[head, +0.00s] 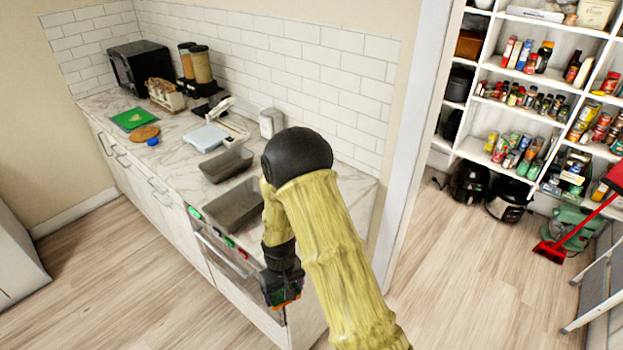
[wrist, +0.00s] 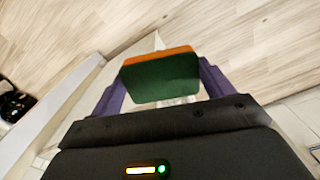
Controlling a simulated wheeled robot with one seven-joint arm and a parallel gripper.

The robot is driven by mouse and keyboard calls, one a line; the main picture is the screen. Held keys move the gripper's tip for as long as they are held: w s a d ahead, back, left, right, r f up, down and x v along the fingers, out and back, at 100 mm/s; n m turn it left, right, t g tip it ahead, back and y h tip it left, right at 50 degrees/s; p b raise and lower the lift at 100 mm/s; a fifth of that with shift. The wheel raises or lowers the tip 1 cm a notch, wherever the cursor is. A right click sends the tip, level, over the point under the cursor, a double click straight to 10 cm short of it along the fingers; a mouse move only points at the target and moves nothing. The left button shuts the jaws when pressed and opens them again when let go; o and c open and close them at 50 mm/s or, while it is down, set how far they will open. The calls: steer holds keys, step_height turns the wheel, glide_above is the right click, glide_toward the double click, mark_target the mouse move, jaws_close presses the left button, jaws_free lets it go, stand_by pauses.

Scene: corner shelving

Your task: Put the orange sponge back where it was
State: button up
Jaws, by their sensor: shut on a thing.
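My gripper (head: 282,292) is shut on the orange sponge (wrist: 160,78), which has a dark green scouring side. In the wrist view the sponge sits between the two purple fingers, its green face toward the camera and an orange strip along its top. In the head view my gripper hangs in front of the right end of the counter, and my arm and fingers hide most of the sponge. The marble counter (head: 175,130) runs along the tiled wall. The place where the sponge was before cannot be told from these frames.
Two grey basins (head: 238,204) lie in the counter near my arm. Small coloured items (head: 230,241) line its front edge. A green board (head: 134,119), a dispenser (head: 196,66) and a black microwave (head: 140,65) stand farther left. Pantry shelves (head: 540,85) are at right. Floor is open in front.

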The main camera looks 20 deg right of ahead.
steer(key=d+f+m+b, duration=0.2)
steer(key=d+f+m, duration=0.1)
steer(key=d+f, duration=0.4)
steer(key=shift+w+d, duration=0.45)
steer(key=shift+d, duration=0.15)
